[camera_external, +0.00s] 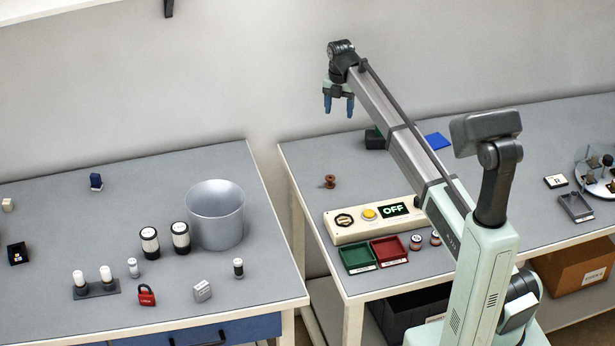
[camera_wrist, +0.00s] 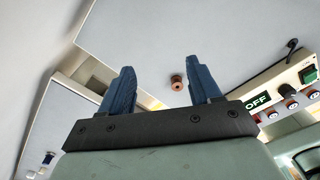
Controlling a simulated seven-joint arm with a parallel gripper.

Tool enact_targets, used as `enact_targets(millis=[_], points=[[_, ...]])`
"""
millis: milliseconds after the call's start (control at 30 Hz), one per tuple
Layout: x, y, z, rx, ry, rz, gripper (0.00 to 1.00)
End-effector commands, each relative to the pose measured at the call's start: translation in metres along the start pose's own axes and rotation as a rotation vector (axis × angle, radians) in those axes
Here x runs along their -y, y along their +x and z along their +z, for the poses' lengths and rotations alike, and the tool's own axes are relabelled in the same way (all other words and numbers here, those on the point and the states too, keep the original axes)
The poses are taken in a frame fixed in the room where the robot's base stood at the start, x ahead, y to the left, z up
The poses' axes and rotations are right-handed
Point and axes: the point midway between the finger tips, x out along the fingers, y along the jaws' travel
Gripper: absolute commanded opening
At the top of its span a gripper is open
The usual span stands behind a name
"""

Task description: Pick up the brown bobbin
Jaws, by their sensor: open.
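The brown bobbin (camera_external: 329,182) stands on the right-hand table, near its left edge and behind the control panel. It also shows in the wrist view (camera_wrist: 177,82), small, between my two blue fingers and nearer the right one. My gripper (camera_external: 339,106) is open and empty. It hangs high above the table, above the bobbin in the external picture and clearly apart from it. In the wrist view both fingers of my gripper (camera_wrist: 162,80) are spread wide with nothing between them.
A control panel (camera_external: 358,225) reading OFF, a green tray (camera_external: 357,257) and a red tray (camera_external: 390,250) are in front of the bobbin. A dark box (camera_external: 374,139) and a blue pad (camera_external: 437,141) lie behind. The table around the bobbin is clear.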

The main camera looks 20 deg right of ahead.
Motion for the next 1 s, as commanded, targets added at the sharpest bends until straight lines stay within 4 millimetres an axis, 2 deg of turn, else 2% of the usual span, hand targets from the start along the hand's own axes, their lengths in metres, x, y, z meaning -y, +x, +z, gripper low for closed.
enact_targets(millis=[33,233,300,400,667,1000], points=[[-0.003,0.002,-0.019,0.0,-0.017,0.0,0.63],[-0.013,0.009,-0.078,0.0,-0.059,0.0,0.63],[-0.012,0.012,-0.098,0.0,-0.041,0.0,0.63],[-0.003,0.016,-0.116,0.0,0.029,0.0,0.63],[0.02,0.022,-0.135,-0.001,0.29,0.0,0.63],[0.021,0.023,-0.136,-0.001,0.619,-0.001,0.63]])
